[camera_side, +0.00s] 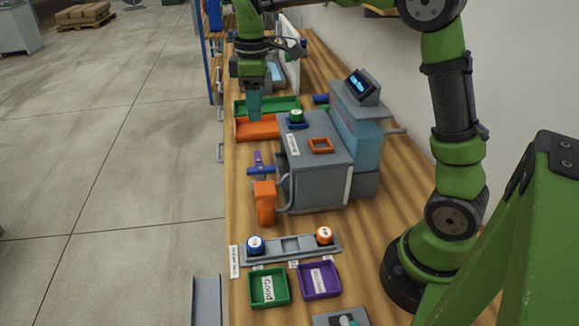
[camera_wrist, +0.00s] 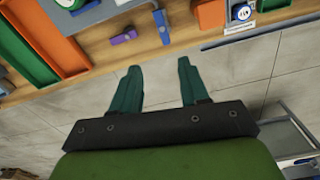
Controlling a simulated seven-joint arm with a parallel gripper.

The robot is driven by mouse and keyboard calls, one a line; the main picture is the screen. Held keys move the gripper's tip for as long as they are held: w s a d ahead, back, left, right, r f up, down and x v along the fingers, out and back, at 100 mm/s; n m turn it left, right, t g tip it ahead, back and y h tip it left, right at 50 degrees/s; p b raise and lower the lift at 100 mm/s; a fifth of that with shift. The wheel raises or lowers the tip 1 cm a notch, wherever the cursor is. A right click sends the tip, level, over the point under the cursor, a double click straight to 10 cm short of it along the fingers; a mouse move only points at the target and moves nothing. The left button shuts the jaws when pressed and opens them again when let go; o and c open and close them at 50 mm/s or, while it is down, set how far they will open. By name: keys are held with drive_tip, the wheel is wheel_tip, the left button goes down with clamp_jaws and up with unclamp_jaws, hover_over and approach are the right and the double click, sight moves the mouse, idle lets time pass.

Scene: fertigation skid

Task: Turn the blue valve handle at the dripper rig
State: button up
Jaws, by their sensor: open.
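The blue valve handle (camera_side: 261,171) is a short bar on the near-left side of the grey rig (camera_side: 322,178), between a small purple piece (camera_side: 258,157) and an orange container (camera_side: 265,203). In the wrist view the blue handle (camera_wrist: 162,27) shows near the top, right of the purple piece (camera_wrist: 123,37). My gripper (camera_side: 254,106) hangs above the bench's left edge, beyond the handle and apart from it. In the wrist view my gripper (camera_wrist: 158,68) has its teal fingers spread with nothing between them, and floor shows behind them.
A green tray (camera_side: 278,102) and an orange tray (camera_side: 257,128) lie behind the rig. A grey rack (camera_side: 290,247) with cups, a green bin (camera_side: 268,288) and a purple bin (camera_side: 320,280) stand in front. Open floor (camera_side: 110,180) lies left of the bench.

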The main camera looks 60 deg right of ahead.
sight(261, 168)
drive_tip(key=shift+n, duration=0.8)
drive_tip(key=f, duration=1.6)
drive_tip(key=shift+s, duration=0.25)
drive_tip(key=shift+r, duration=0.1)
clamp_jaws()
